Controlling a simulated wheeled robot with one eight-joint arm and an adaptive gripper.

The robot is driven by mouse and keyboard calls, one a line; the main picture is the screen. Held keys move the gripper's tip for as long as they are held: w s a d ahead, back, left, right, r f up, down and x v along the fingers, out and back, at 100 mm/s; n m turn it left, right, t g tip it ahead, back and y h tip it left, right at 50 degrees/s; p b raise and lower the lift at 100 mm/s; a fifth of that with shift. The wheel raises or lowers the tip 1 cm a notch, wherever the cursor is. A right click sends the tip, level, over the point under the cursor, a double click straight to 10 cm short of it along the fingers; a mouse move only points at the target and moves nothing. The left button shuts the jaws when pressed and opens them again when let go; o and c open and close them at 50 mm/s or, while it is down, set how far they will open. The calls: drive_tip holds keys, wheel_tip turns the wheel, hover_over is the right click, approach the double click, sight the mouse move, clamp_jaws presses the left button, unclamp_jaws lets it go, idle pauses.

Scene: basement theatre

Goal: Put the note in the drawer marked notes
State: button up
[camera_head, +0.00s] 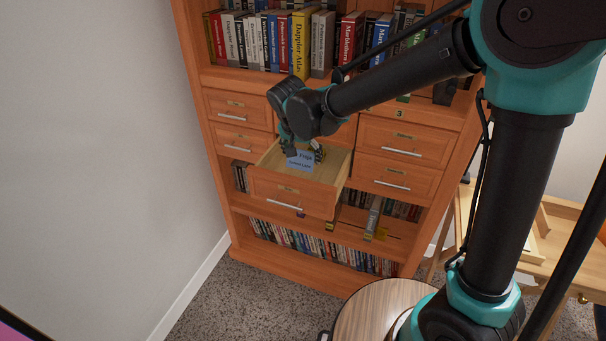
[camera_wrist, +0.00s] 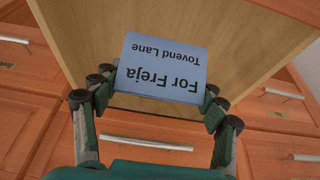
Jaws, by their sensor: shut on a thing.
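The note (camera_head: 300,161) is a light blue card reading "For Freja, Tovend Lane"; in the wrist view (camera_wrist: 161,70) its text is upside down. My gripper (camera_head: 302,150) is shut on the note, with fingers at its two sides in the wrist view (camera_wrist: 160,94). The note is over the interior of an open drawer; I cannot tell whether it touches the floor. The open drawer (camera_head: 275,201) is in the middle column of the wooden cabinet, and its pale interior fills the top of the wrist view (camera_wrist: 250,50). Its small label is too small to read.
Closed drawers flank it, left (camera_head: 238,141) and right (camera_head: 391,176). Books (camera_head: 300,45) fill the shelf above, with more (camera_head: 325,251) below. A round wooden table (camera_head: 375,312) stands in front at right. Carpet (camera_head: 262,310) is clear at front left.

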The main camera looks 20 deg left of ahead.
sight(300, 163)
drive_tip(key=shift+f, duration=3.8)
drive_tip(key=shift+f, duration=0.15)
drive_tip(key=o, duration=0.7)
drive_tip(key=v, duration=1.2)
